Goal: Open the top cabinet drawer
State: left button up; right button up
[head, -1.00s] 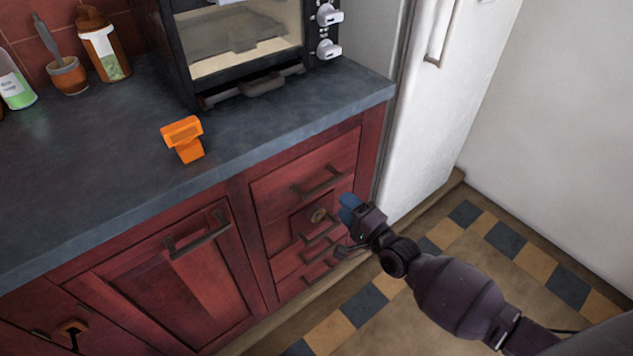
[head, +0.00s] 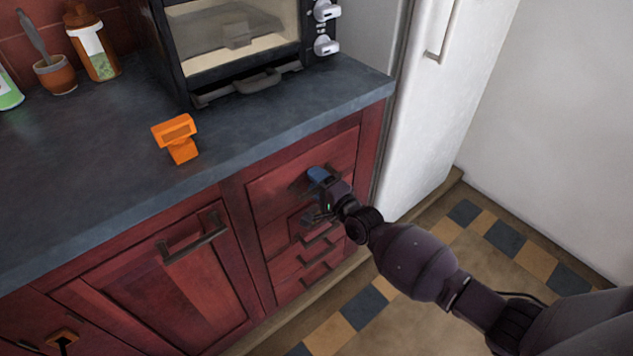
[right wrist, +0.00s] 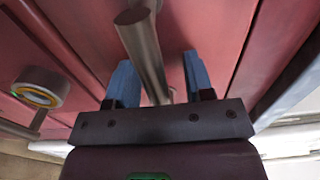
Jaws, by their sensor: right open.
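The top cabinet drawer (head: 270,190) is red wood at the upper right of the cabinet front and looks shut. Its dark bar handle (head: 300,184) is partly hidden by my right gripper (head: 317,178) in the head view. In the right wrist view the handle bar (right wrist: 146,55) runs between the two blue fingers of my right gripper (right wrist: 158,80), with a gap on each side. The right gripper is open, with its fingers at the drawer front. My left gripper is not in view.
More drawers (head: 292,261) sit below, with bar handles. A round ring-like piece (right wrist: 38,92) is left of the fingers in the wrist view. The countertop (head: 240,125) overhangs above, holding an orange object (head: 178,138) and an oven (head: 240,45). A white fridge (head: 428,110) stands right.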

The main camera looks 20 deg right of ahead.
grip_shut()
pick_arm(q)
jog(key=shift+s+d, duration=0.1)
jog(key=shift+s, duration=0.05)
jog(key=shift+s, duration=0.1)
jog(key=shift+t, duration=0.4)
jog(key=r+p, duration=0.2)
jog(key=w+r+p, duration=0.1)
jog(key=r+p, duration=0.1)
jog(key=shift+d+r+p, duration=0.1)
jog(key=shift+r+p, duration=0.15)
jog(key=shift+p, duration=0.1)
pick_arm(e)
jog(key=v, duration=3.2)
jog(key=shift+r, duration=0.15)
grip_release()
